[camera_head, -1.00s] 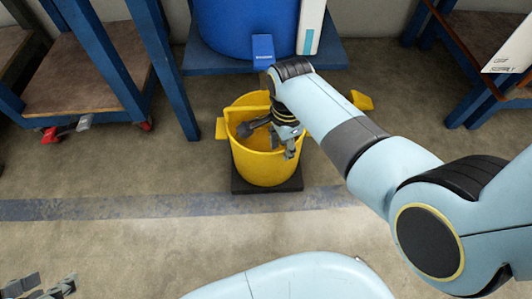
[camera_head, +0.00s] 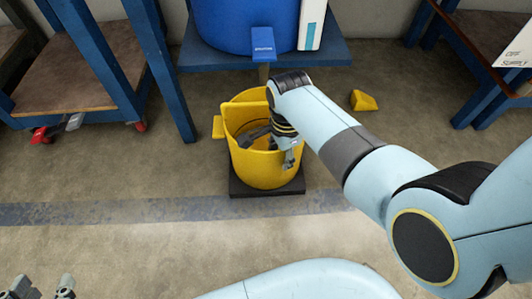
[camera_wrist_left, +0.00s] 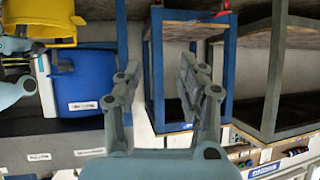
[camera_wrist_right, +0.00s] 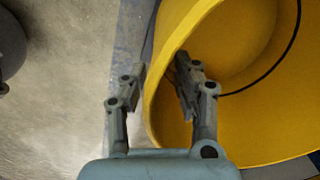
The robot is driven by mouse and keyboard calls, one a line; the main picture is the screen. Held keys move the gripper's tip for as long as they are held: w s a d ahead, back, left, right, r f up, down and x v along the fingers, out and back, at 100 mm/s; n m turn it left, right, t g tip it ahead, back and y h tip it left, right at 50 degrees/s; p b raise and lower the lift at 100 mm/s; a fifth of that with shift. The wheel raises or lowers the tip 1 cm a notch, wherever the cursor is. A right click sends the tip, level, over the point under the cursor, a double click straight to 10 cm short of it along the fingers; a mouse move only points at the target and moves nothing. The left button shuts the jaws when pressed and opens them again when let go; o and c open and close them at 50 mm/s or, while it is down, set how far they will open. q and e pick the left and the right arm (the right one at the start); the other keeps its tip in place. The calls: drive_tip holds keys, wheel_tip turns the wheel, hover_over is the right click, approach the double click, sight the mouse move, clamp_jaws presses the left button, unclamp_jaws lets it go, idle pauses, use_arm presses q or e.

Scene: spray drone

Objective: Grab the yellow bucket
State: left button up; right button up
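The yellow bucket (camera_head: 262,172) stands upright on a dark square base in the middle of the head view. My right gripper (camera_head: 273,146) reaches down at its right front rim. In the right wrist view my right gripper (camera_wrist_right: 160,80) is open, with one finger inside the bucket (camera_wrist_right: 235,45) and one outside; the wall lies between them without a clear grip. My left gripper (camera_head: 40,288) is at the lower left, far from the bucket. In the left wrist view my left gripper (camera_wrist_left: 157,80) is open and empty, and the bucket (camera_wrist_left: 40,20) shows at the top left.
A blue barrel (camera_head: 245,25) stands on a blue platform (camera_head: 335,55) behind the bucket. A small yellow block (camera_head: 363,101) lies on the floor to the right. Blue-framed shelves (camera_head: 90,75) stand on the left, another table on the right. The floor in front is clear.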

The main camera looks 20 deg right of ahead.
drive_tip(key=shift+f, duration=0.35)
clamp_jaws()
idle(0.3)
